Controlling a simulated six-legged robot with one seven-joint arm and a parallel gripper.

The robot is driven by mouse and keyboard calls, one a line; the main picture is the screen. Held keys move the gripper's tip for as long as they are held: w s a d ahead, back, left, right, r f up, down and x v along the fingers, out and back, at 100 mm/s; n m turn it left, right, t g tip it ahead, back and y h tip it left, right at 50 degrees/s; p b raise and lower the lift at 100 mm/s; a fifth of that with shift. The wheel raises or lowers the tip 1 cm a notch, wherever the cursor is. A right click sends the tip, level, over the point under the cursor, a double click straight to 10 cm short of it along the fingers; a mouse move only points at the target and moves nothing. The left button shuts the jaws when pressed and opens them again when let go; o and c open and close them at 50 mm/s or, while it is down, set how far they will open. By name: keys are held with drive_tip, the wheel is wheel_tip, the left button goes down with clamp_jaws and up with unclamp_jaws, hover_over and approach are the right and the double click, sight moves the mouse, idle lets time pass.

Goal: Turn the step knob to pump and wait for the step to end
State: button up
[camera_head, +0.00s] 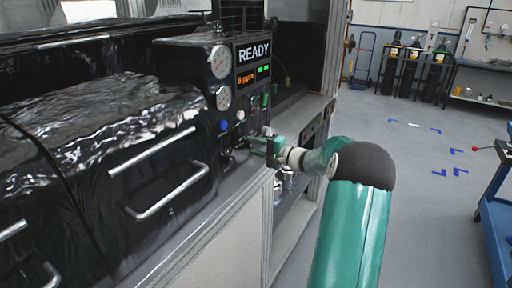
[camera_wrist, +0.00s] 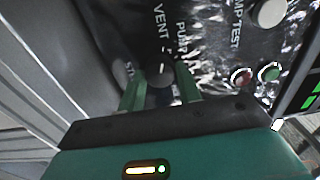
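The step knob (camera_wrist: 160,74) is a dark round knob on the black control panel, seen between my gripper's fingers in the wrist view. It bears a short light mark; the exact label it points to is unclear. The printed words VENT (camera_wrist: 160,20) and PUMP (camera_wrist: 181,38) stand above it, and a partly hidden label starting STA (camera_wrist: 127,70) is at its left. My gripper (camera_wrist: 162,90) has one green finger on each side of the knob; whether they touch it cannot be told. In the head view, my gripper (camera_head: 270,148) is at the panel's lower part and hides the knob.
The display (camera_head: 254,52) reads READY, with a smaller orange line below. Two gauges (camera_head: 221,80) sit beside it. Red (camera_wrist: 240,76) and green (camera_wrist: 268,72) buttons are right of the knob. Floor at right is open beside a blue cart (camera_head: 497,200).

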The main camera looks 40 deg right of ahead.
drive_tip(key=c, duration=0.4)
drive_tip(key=shift+m, duration=0.3)
drive_tip(key=m, duration=0.4)
drive_tip(key=shift+m, duration=2)
drive_tip(key=o, duration=1)
drive_tip(key=shift+c, duration=0.2)
